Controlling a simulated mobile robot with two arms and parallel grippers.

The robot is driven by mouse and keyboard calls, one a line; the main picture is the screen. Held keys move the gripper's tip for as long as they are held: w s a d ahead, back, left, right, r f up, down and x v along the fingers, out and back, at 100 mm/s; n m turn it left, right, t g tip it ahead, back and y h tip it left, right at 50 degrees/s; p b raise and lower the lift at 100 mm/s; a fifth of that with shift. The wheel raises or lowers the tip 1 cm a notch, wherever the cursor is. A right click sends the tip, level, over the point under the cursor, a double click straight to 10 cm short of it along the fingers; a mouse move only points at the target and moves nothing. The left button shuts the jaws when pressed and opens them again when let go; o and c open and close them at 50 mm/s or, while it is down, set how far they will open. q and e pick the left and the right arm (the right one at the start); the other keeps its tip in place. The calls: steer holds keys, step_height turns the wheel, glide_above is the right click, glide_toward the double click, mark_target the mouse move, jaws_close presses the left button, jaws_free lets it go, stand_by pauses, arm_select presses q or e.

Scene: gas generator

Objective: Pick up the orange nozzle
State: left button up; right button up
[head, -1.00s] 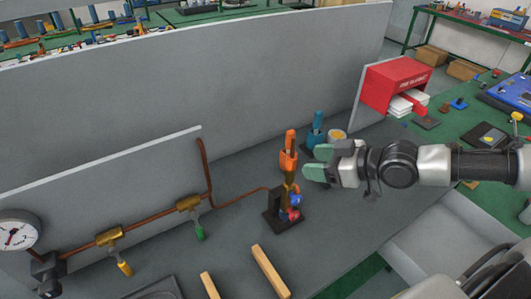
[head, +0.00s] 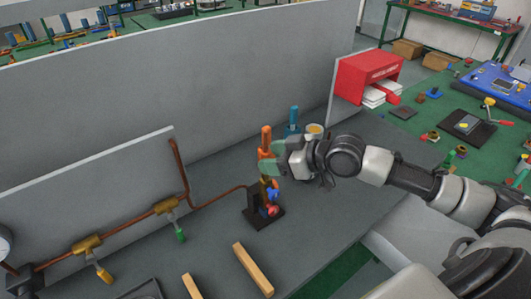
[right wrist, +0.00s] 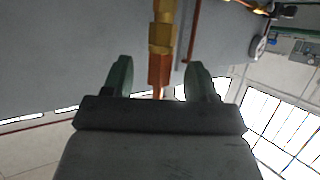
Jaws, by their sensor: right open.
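The orange nozzle (head: 266,136) stands upright on top of the brass and orange torch stem on a small black base (head: 264,220). It also shows in the right wrist view (right wrist: 159,70), pointing toward the palm, with brass parts beyond it. My right gripper (head: 265,161) is open, its green fingers at the nozzle's height and partly hiding its lower part. In the right wrist view the fingers (right wrist: 160,64) stand on either side of the nozzle, with gaps on both sides. My left gripper is not in view.
A blue-topped item (head: 294,118) and a pale cup (head: 313,131) stand just behind my right gripper. A red box (head: 368,72) with papers is at the back right. A copper pipe (head: 220,196) runs to the torch. Wooden blocks (head: 253,268) lie in front.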

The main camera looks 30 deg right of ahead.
mark_target(262, 156)
steer(key=p+x, duration=0.1)
steer(key=x, duration=0.2)
steer(key=shift+w+a+r, duration=0.1)
steer(key=shift+w+r, duration=0.05)
steer(key=shift+w+a+f, duration=0.2)
steer(key=shift+w+f, duration=0.05)
steer(key=shift+f, duration=0.05)
steer(key=c, duration=1)
steer(key=shift+r, duration=0.1)
steer(key=shift+c, duration=0.2)
